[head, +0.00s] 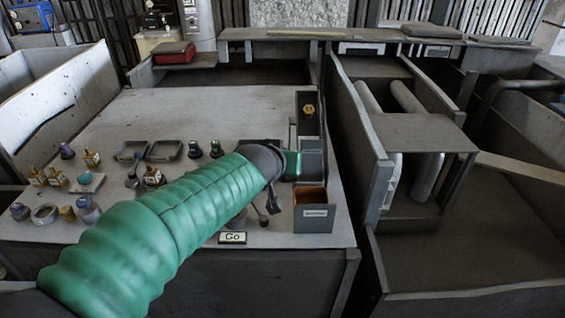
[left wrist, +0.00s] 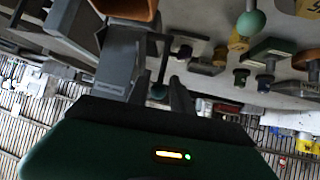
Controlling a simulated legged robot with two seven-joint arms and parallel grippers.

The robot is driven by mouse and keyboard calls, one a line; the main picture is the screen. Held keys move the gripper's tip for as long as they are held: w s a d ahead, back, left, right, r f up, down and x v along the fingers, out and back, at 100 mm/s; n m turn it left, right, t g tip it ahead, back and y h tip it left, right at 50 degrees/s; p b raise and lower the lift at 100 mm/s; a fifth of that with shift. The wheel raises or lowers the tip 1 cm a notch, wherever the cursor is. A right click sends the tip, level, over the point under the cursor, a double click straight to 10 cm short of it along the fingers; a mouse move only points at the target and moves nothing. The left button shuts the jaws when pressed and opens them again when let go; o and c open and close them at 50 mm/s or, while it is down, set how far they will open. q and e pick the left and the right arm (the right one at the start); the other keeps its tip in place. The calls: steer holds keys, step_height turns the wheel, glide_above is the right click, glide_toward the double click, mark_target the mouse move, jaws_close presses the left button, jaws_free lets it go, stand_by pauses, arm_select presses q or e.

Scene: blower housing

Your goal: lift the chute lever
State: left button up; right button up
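The chute (head: 311,155) is a dark grey upright housing at the right edge of the bench, with an orange-lined bin (head: 314,212) in front. My left arm reaches across the bench, and its wrist is at the chute's left side; its fingers are mostly hidden in the head view. In the left wrist view my left gripper (left wrist: 160,97) has its two dark fingers apart. A thin dark rod with a round knob, seemingly the chute lever (left wrist: 163,62), shows between or just beyond them; contact cannot be told. My right gripper is not in view.
Small bottles (head: 57,177), jars and trays (head: 164,151) stand on the bench left of and behind my arm. A "Go" sign (head: 232,238) is at the front edge. A grey partition (head: 358,130) rises right of the chute. The bench's back is clear.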

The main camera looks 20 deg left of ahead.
arm_select(q)
steer(key=shift+o, duration=0.3)
steer(key=shift+s+f, duration=0.1)
steer(key=shift+s, duration=0.05)
